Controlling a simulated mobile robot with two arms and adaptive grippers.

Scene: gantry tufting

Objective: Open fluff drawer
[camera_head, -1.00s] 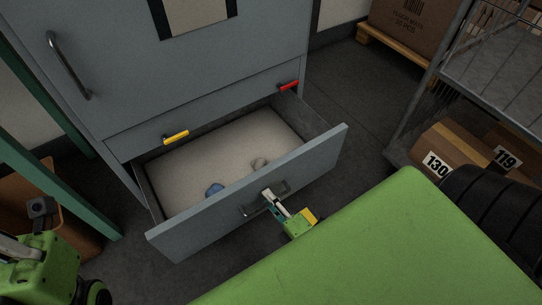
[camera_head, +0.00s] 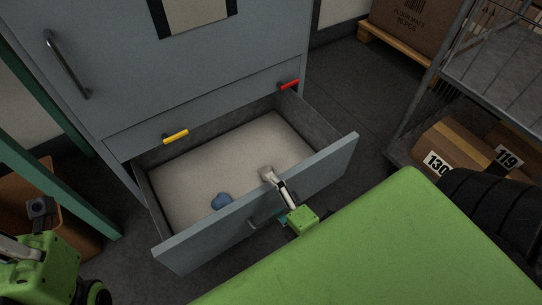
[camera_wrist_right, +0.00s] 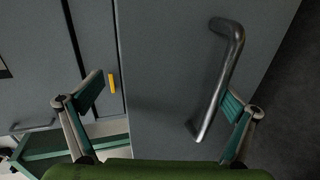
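The fluff drawer (camera_head: 338,160) is the grey bottom drawer of the tall cabinet and stands well out. In the right wrist view the handle (camera_wrist_right: 221,85) lies between the spread fingers of my right gripper (camera_wrist_right: 163,99), nearer the right finger. No grip on it shows. One finger reaches above the drawer's front edge in the head view. My left arm is at the lower left; its fingers cannot be made out.
A yellow handle (camera_head: 175,136) and a red handle (camera_head: 289,85) are on the cabinet above the drawer. A green frame (camera_head: 75,190) stands at left. A metal rack (camera_head: 417,130) with boxes (camera_head: 447,146) is at right. Dark floor lies between drawer and rack.

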